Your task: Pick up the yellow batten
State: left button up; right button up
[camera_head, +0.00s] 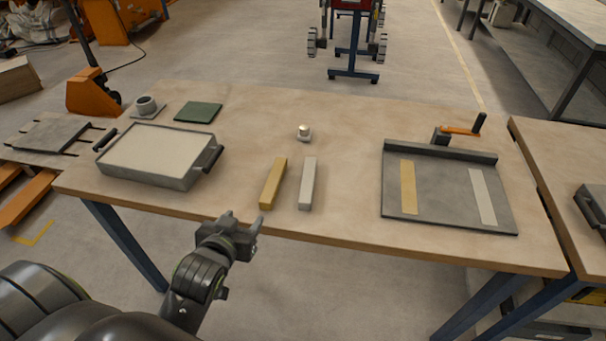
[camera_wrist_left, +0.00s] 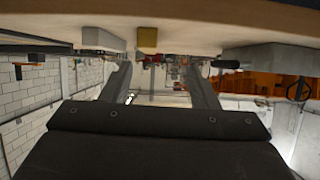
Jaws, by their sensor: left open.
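The yellow batten (camera_head: 273,184) lies on the wooden table near its front edge, just left of a pale grey batten (camera_head: 307,184). My left gripper (camera_head: 244,221) is open and empty, in front of the table's edge and left of the yellow batten's near end, apart from it. In the left wrist view, the open fingers (camera_wrist_left: 160,82) show with nothing between them. The end of the yellow batten (camera_wrist_left: 147,37) shows there at the top, under the inverted table, beside the grey batten (camera_wrist_left: 103,39). My right gripper is out of view.
A sand-filled tray (camera_head: 155,155) with dark handles stands at left. A small knob (camera_head: 304,132) stands mid-table. A grey tilting board (camera_head: 440,200) with yellow and pale strips is at right, near an orange crank (camera_head: 460,130).

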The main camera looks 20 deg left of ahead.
pick_arm(q)
notch_tip(320, 180, up, 3)
jog(key=d, duration=0.1)
send_near(273, 181)
jog(key=w, duration=0.1)
jog(key=w+a+f, duration=0.1)
jog(key=w, duration=0.1)
jog(key=shift+w+a+f, duration=0.1)
jog(key=shift+a+f, duration=0.25)
jog(key=shift+a, duration=0.05)
jog(key=shift+d+p+x, duration=0.15)
jog(key=shift+d+x, duration=0.1)
jog(key=shift+x, duration=0.9)
jog(key=shift+d+p+x, duration=0.15)
jog(key=shift+d+x, duration=0.1)
jog(key=shift+x, duration=0.9)
jog(key=shift+w+a+f, duration=0.15)
jog(key=shift+w+f, duration=0.05)
jog(key=shift+w, duration=0.4)
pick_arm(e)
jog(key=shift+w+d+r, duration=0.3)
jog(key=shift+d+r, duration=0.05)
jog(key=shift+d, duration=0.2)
pick_arm(q)
jog(key=shift+c, duration=0.2)
